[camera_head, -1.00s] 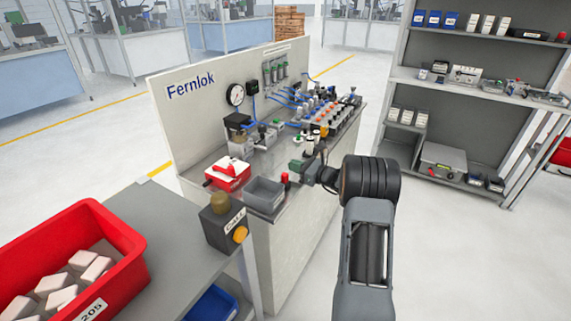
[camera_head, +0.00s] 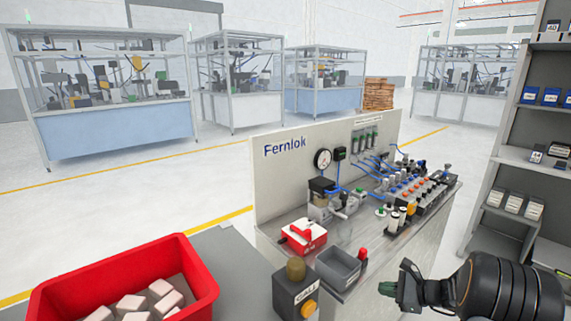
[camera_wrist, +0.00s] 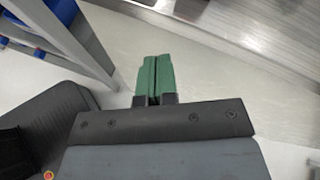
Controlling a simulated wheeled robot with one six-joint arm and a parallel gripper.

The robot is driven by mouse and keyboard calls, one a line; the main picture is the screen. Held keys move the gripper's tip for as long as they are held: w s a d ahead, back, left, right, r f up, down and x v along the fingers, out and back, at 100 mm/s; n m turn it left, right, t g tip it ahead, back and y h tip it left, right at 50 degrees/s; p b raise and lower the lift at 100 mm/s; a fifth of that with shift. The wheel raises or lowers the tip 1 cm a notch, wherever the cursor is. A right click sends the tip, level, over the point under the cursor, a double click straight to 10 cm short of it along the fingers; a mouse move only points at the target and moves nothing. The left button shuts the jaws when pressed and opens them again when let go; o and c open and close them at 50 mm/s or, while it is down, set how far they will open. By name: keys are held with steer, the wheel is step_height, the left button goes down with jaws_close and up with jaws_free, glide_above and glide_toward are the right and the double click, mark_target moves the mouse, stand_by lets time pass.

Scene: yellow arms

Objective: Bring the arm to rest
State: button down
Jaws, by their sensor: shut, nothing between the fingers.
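My gripper appears apart from the bench. The rest of my arm is cut off by the frame's lower right corner.
On the bench are a red-and-white box (camera_head: 303,236), a grey bin (camera_head: 338,267) and a valve row. Shelves (camera_head: 515,200) rise at the right.

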steer(key=s+a+r+n+g+h+p, duration=0.2)
steer(key=s+a+r+n+g+h, duration=0.15)
steer(key=s+n, duration=0.35)
steer(key=s+a+r+n+g+h+p, duration=0.1)
steer(key=s+a+r+n+g+h, duration=0.3)
steer(key=s+n, duration=0.3)
steer(key=s+a+r+n+t+h+p, duration=0.1)
steer(key=s+a+r+n+p, duration=0.1)
steer(key=s+a+r+n, duration=0.1)
steer(key=s+a+r+n+t+h+p, duration=0.2)
steer(key=s+a+r+n, duration=0.1)
steer(key=r, duration=0.5)
steer(key=shift+s+a+n, duration=0.25)
steer(key=shift+a+n, duration=0.15)
steer(key=shift+n, duration=0.5)
steer(key=c, duration=1.8)
jaws_free()
steer(key=shift+t, duration=0.25)
